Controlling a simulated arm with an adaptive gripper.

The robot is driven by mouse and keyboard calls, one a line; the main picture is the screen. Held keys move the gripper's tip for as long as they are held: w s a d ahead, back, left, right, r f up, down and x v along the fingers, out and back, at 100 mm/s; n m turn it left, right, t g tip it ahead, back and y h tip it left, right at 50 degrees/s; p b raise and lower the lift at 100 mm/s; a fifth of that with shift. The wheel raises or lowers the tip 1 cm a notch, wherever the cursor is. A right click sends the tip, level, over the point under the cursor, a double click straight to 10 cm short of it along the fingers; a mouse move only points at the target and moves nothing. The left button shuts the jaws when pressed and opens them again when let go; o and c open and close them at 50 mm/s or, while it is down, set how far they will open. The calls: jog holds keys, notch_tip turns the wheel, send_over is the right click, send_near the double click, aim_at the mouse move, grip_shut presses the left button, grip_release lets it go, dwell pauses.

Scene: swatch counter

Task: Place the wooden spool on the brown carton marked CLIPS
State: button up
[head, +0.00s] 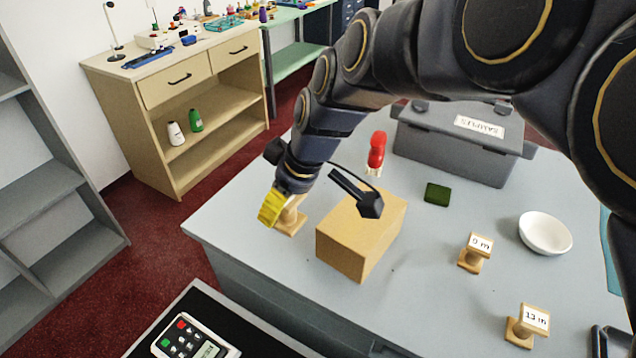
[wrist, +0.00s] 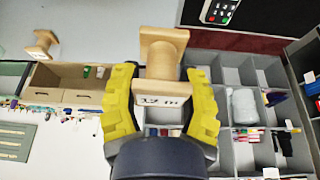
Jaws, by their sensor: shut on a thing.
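A wooden spool (head: 291,216) is in my gripper (head: 275,206), close to the left edge of the grey table. In the wrist view the spool (wrist: 160,58) stands between the two yellow fingers of my gripper (wrist: 161,85), which is shut on it. Its square end is toward the top of that view, and a white label is at its lower end. I cannot tell whether it touches the table. The brown carton (head: 345,245) sits just right of the held spool, apart from it. I cannot see a CLIPS mark on its visible faces.
Two other labelled spools (head: 476,252) (head: 527,325) stand at the right, with a white bowl (head: 545,233) behind. A red-handled object (head: 377,152), a dark green block (head: 437,194) and a grey SAMPLES bin (head: 455,153) are behind the carton. The table front is clear.

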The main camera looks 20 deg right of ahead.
jog(key=s+d+r+m+h, duration=0.1)
jog(key=s+d+r+m, duration=0.3)
jog(key=s+d+r, duration=0.55)
send_over(361, 229)
notch_tip(361, 229, down, 6)
jog(key=f, duration=0.1)
jog(key=shift+t, duration=0.3)
jog(key=w+f, duration=0.1)
jog(key=w+d+f, duration=0.1)
jog(key=f, duration=0.1)
jog(key=shift+w+f, duration=0.2)
jog(key=shift+w, duration=0.1)
jog(key=shift+w+d+f, duration=0.2)
jog(key=shift+w+f, duration=0.35)
jog(key=shift+f, duration=0.1)
jog(key=shift+f+h, duration=0.3)
jog(key=shift+f, duration=1.15)
